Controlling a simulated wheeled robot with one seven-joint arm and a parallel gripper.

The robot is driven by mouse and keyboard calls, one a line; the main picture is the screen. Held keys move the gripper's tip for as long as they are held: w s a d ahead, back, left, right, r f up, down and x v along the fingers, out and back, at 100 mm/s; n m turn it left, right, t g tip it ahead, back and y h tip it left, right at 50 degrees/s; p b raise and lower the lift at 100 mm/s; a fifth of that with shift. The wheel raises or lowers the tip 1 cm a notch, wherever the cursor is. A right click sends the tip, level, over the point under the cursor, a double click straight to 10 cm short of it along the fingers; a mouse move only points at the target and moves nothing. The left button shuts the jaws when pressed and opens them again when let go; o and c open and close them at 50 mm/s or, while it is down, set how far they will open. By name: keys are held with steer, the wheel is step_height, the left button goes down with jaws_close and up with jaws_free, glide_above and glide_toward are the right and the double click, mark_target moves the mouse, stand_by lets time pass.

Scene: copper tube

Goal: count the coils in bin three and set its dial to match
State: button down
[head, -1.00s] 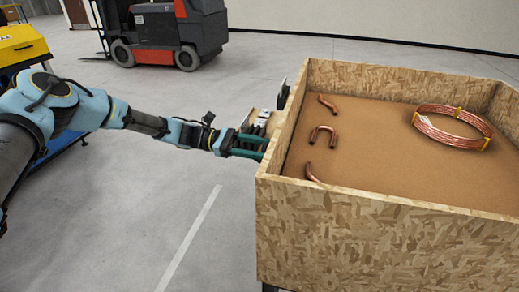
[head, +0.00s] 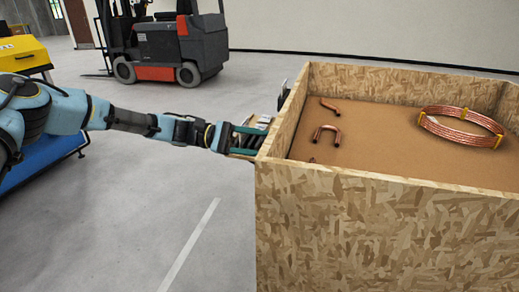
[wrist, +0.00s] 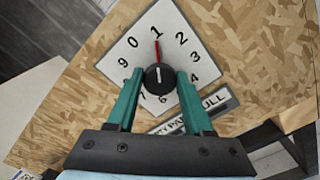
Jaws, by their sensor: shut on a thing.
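The bin (head: 360,230) is an open crate of pressed wood chips. One copper coil with yellow ties (head: 462,127) lies at the right on its brown floor; the near wall hides part of the inside. I see no bin number. In the wrist view, the dial is a black round knob (wrist: 159,77) on a white square plate (wrist: 118,62) with digits, on the bin's side wall. A red mark points at the 1, and the knob's white line points up towards it. My gripper (wrist: 160,80) is shut on the knob, a green finger on each side; it also shows in the head view (head: 250,140).
A copper elbow (head: 329,104) and a U-bend (head: 327,132) lie on the bin floor at the left. A grey lettered plate (wrist: 215,103) is partly covered beside the dial.

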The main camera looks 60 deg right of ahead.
stand_by(0.3)
steer(key=shift+c, duration=1.5)
jaws_free()
steer(key=b+v, duration=0.3)
steer(key=v, duration=0.8)
steer(key=shift+s, duration=0.1)
